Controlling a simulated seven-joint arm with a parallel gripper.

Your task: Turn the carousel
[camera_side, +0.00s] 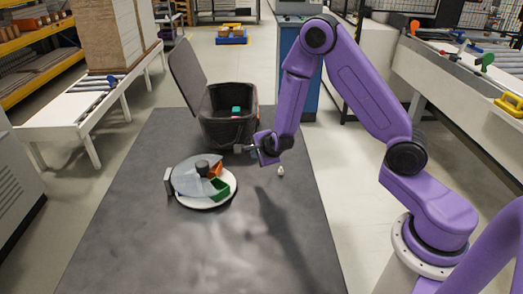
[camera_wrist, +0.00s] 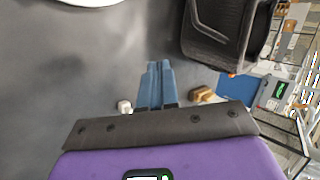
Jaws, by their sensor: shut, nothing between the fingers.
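The carousel (camera_side: 187,202) is a round white disc on the grey table, with a grey cover, a dark central knob (camera_side: 202,167), and orange and green blocks showing on its right side. A sliver of its white rim (camera_wrist: 90,2) shows at the top left of the wrist view. My gripper (camera_side: 240,149) is to the right of the carousel and apart from it, above the table. In the wrist view its two blue fingers (camera_wrist: 158,68) are together with nothing between them.
An open black bin (camera_side: 228,128) with a raised lid (camera_side: 185,72) stands behind the carousel, close to my gripper; a teal item lies inside. A small white object (camera_side: 281,171) and, in the wrist view, a brown block (camera_wrist: 202,94) lie nearby. The table front is clear.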

